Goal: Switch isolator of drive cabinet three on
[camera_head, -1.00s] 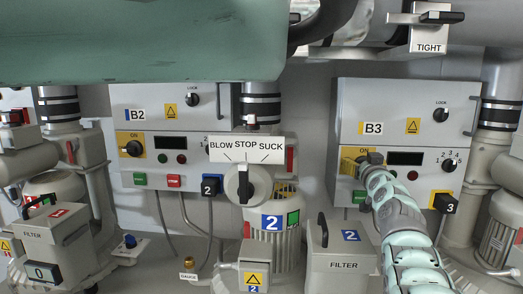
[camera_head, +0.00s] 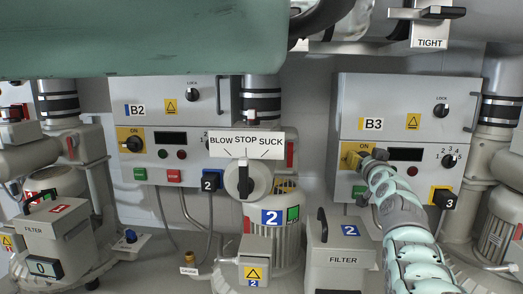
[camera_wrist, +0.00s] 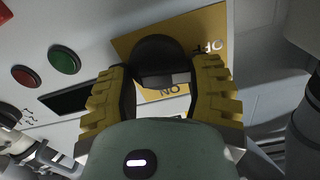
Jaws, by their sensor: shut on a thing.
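Drive cabinet three is the grey box marked B3 (camera_head: 460,110) at the right of the head view. Its isolator is a black knob on a yellow plate at the cabinet's left; the wrist view shows the knob (camera_wrist: 158,52) and the plate (camera_wrist: 210,30) with OFF and ON lettering. My gripper (camera_head: 362,157) is at that plate. In the wrist view my gripper (camera_wrist: 164,85) has its yellow fingers on either side of the knob, shut on it. In the head view my gripper and wrist hide the knob.
Cabinet B2 (camera_head: 190,95) stands to the left. A BLOW STOP SUCK sign (camera_head: 246,144) and valve stand between the cabinets. A filter box (camera_head: 340,265) stands low in front. On B3, a display (camera_head: 404,154) and selector knob (camera_head: 448,160) lie right of my gripper.

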